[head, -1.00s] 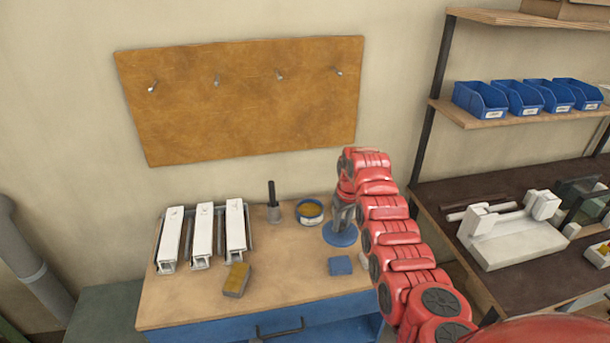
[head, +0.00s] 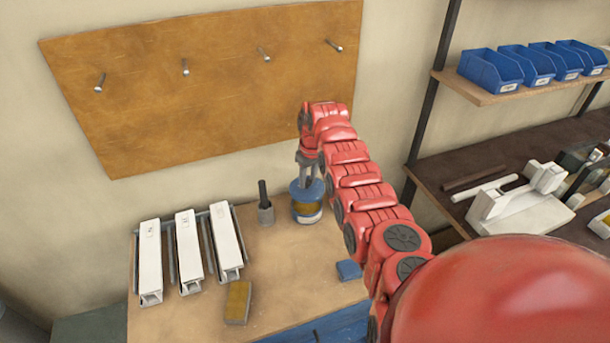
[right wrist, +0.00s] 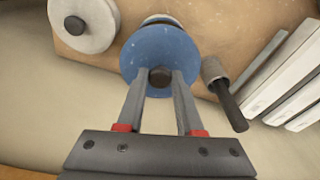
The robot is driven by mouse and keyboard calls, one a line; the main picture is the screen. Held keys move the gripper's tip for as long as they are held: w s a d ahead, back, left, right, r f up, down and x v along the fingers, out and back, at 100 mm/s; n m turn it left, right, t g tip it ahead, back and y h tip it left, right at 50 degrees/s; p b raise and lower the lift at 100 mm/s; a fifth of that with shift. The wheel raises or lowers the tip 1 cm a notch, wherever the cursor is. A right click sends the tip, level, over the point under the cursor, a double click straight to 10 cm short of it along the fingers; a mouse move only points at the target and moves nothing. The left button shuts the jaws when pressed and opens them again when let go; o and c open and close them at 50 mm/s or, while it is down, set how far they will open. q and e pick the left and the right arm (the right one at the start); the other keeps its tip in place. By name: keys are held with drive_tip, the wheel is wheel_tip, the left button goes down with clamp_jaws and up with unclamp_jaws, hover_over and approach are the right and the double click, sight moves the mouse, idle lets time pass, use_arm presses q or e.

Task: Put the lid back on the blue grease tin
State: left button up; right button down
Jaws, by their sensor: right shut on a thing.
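My right gripper (head: 312,178) is shut on the dark knob (right wrist: 160,77) of the blue lid (head: 303,197). The lid is held over the blue grease tin (head: 308,220), with yellowish grease still showing below the lid's near edge in the head view. The lid looks raised above the rim rather than seated. In the right wrist view the blue lid (right wrist: 158,48) covers most of the tin, and only a sliver of the tin (right wrist: 162,19) shows past it. My left gripper is not in view.
A grey cup with a dark handle (head: 265,210) stands close left of the tin. A yellow-brown block (head: 237,302) and a blue block (head: 348,270) lie nearer. A pale round thing (right wrist: 92,28) shows in the wrist view.

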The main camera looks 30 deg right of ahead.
sight(308, 187)
drive_tip(key=shift+f, duration=0.55)
drive_tip(key=f+b, duration=0.1)
drive_tip(key=f, duration=0.2)
drive_tip(key=shift+w+b, duration=0.2)
drive_tip(key=shift+b, duration=0.1)
drive_tip(key=shift+f+b, duration=0.55)
drive_tip(key=shift+f, duration=0.3)
drive_tip(key=shift+s+p, duration=0.15)
drive_tip(key=shift+p, duration=0.2)
drive_tip(key=shift+f+b, duration=0.15)
drive_tip(key=shift+b, duration=0.4)
idle(0.7)
idle(0.3)
drive_tip(key=shift+c, duration=2.4)
unclamp_jaws()
drive_tip(key=shift+o, duration=0.2)
